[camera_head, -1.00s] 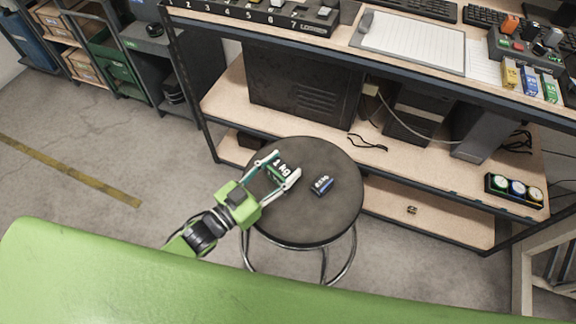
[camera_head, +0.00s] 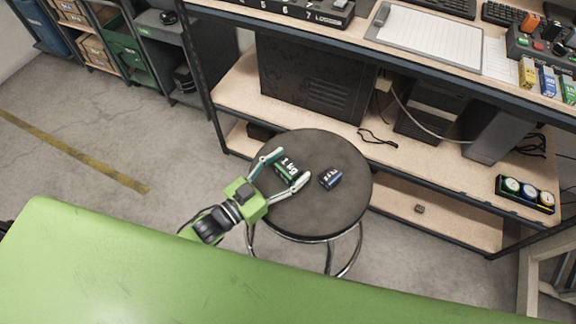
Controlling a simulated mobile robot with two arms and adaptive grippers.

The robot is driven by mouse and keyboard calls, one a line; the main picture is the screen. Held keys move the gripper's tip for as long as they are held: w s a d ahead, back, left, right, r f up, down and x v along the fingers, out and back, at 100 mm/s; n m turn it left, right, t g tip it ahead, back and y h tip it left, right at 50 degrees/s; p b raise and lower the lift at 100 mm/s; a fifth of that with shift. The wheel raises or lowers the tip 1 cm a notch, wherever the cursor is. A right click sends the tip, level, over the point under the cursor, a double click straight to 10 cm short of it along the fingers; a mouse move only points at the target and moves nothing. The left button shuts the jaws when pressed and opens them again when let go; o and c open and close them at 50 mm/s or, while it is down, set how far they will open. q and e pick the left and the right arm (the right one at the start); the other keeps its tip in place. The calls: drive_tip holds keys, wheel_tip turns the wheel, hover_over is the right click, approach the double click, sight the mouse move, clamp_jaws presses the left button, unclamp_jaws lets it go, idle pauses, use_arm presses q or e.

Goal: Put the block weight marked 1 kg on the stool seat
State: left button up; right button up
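The 1 kg block weight (camera_head: 290,168), dark green with white lettering, lies on the dark round stool seat (camera_head: 318,212) near its left part. My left gripper (camera_head: 293,165) reaches in from the lower left. Its two fingers are spread apart, one on each side of the block, with visible gaps. A smaller blue-and-black block (camera_head: 331,178) lies on the seat to the right of the 1 kg block; its marking is hard to read. My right gripper is not in view.
A workbench (camera_head: 478,75) with lower shelves stands behind the stool and holds computer cases, keyboards and a case of round weights (camera_head: 525,193). A green surface (camera_head: 150,270) fills the front. Open floor (camera_head: 110,160) lies to the left.

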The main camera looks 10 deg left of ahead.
use_arm(q)
drive_tip(key=shift+r, duration=0.1)
drive_tip(key=shift+s+a, duration=0.15)
drive_tip(key=shift+s, duration=0.05)
drive_tip(key=p+v, duration=0.3)
drive_tip(key=v, duration=0.8)
drive_tip(key=shift+s, duration=0.2)
drive_tip(key=shift+s+a, duration=0.1)
drive_tip(key=shift+a, duration=0.1)
